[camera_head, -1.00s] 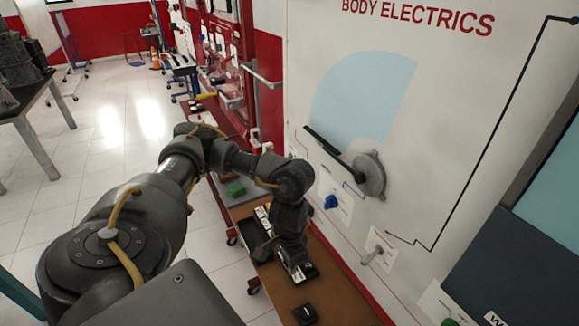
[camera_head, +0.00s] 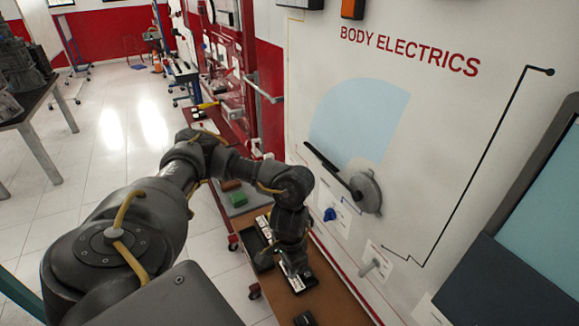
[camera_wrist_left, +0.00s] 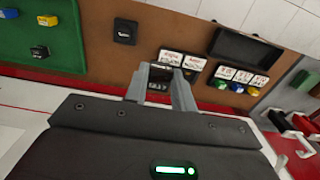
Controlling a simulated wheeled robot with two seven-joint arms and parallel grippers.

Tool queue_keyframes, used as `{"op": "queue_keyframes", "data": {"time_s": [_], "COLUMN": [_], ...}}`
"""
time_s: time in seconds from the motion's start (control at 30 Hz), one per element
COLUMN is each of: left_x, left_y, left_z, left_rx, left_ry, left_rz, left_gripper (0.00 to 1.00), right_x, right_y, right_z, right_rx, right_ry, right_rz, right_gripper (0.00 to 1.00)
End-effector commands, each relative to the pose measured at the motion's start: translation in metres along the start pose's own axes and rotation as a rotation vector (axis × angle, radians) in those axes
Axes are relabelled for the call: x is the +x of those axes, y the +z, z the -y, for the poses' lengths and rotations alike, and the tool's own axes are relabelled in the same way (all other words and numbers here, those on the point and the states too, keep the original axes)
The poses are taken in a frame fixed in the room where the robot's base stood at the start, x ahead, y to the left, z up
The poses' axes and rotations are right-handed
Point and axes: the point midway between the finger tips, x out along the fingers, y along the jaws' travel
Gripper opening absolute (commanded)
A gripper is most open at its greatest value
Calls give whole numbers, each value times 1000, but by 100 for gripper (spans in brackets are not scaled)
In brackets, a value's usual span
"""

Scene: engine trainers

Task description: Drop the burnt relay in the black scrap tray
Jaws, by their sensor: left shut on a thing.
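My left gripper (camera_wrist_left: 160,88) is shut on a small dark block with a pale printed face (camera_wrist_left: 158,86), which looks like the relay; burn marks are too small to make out. In the head view this gripper (camera_head: 297,281) points down over the brown bench, its fingertips largely hidden. The black scrap tray (camera_wrist_left: 262,46) lies on the bench, up and right of the gripper in the left wrist view. In the head view the tray (camera_head: 262,263) is left of the gripper, partly behind my arm. I see nothing inside it. My right gripper is out of view.
White-labelled slots with blue, yellow and green relays (camera_wrist_left: 238,87) lie beside the tray. A black labelled block (camera_wrist_left: 125,32) stands on the bare brown bench (camera_wrist_left: 95,50). A green mat (camera_wrist_left: 35,50) holds small parts. The body electrics board (camera_head: 400,130) rises right of the bench.

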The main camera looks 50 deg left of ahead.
Motion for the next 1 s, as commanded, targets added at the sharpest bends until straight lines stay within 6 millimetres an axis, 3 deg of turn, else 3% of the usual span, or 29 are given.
{"op": "queue_keyframes", "data": {"time_s": [0.5, 0.87, 1.0], "left_x": [-22, -21, -22], "left_y": [0, -1, -17], "left_z": [0, -1, -12], "left_rx": [0, 1, 23], "left_ry": [0, 0, -1], "left_rz": [1, -1, -7], "left_gripper": [4, 4, 4], "right_x": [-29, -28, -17], "right_y": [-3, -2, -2], "right_z": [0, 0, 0], "right_rx": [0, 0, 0], "right_ry": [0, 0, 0], "right_rz": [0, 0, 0], "right_gripper": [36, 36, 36]}}
